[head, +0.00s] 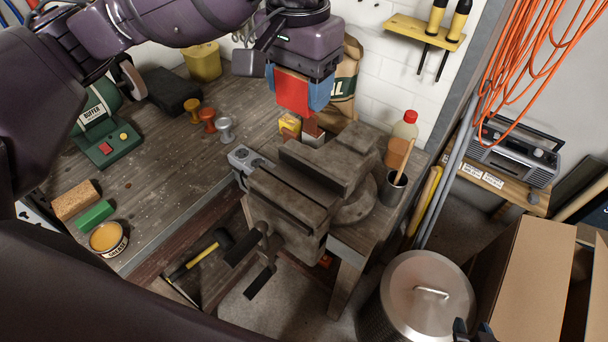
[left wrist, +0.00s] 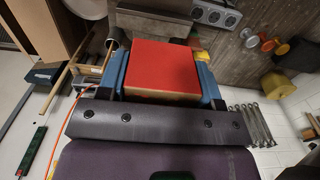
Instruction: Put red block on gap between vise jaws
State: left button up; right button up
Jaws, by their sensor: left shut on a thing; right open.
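The red block (head: 291,92) is held between the blue fingers of my left gripper (head: 298,96). It is in the air, above and behind the vise (head: 289,204), and looks apart from it. In the left wrist view the red block (left wrist: 163,68) fills the space between the two fingers (left wrist: 164,82), and a grey metal part of the vise (left wrist: 153,23) shows beyond it. My right gripper (head: 473,331) shows only as dark tips at the bottom edge, open and apart from these things.
Small yellow (head: 289,124) and brown pieces stand behind the vise, below the block. A red-capped bottle (head: 401,138) and a metal cup (head: 392,188) are right of it. A green grinder (head: 101,124) is at left.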

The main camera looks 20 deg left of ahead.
aim_at(302, 184)
pick_arm(q)
notch_tip(302, 184, down, 18)
jog(key=shift+d+r+b, duration=0.1)
jog(key=shift+d+b, duration=0.05)
jog(key=shift+b, duration=0.3)
jog(key=shift+f, duration=0.2)
jog(key=shift+f, duration=0.1)
jog(key=o, duration=0.9)
jog(key=shift+o, duration=0.2)
notch_tip(302, 184, up, 12)
jog(key=shift+s, duration=0.1)
dwell(0.3)
